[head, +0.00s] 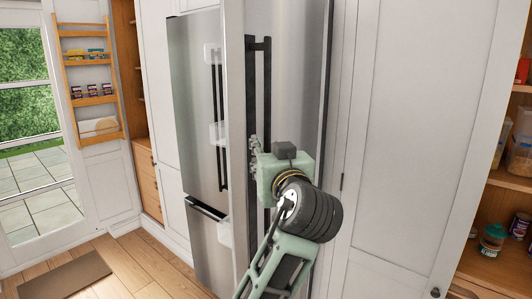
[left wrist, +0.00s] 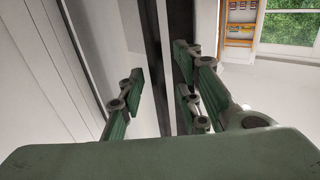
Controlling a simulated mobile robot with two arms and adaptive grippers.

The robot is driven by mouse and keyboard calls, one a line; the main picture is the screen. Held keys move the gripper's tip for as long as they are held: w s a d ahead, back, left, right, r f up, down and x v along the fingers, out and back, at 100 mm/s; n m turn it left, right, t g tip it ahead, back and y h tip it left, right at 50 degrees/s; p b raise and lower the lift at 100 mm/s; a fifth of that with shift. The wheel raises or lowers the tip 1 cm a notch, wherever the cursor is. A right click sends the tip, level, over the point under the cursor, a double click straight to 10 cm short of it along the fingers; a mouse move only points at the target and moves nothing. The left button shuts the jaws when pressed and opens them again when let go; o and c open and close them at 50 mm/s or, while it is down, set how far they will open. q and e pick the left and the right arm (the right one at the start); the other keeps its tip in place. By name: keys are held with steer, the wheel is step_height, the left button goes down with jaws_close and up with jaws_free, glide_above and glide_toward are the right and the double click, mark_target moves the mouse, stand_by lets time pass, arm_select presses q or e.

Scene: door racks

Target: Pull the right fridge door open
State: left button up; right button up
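The fridge's right door (head: 291,60) is stainless steel and stands swung out from the fridge, with pale inner bins (head: 217,133) showing past its left edge. Its long black vertical handle (head: 260,80) is on the front face. My left gripper (head: 256,157) is at the lower half of this handle, and its body hides part of it. In the left wrist view my left gripper's fingers (left wrist: 160,82) are apart, with the dark handle bar (left wrist: 181,30) close to the right-hand fingers; I cannot tell whether they touch. My right gripper is in neither view.
The fridge's left door (head: 197,90) is shut, with its own black handle, above a lower drawer (head: 208,250). A tall white cabinet (head: 420,130) stands right of the fridge, beside open shelves (head: 500,255). A wooden door rack (head: 92,90) hangs at far left. Wooden floor (head: 130,255) is clear at lower left.

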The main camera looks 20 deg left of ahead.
arm_select(q)
steer(key=v, duration=0.6)
steer(key=shift+s+f, duration=0.1)
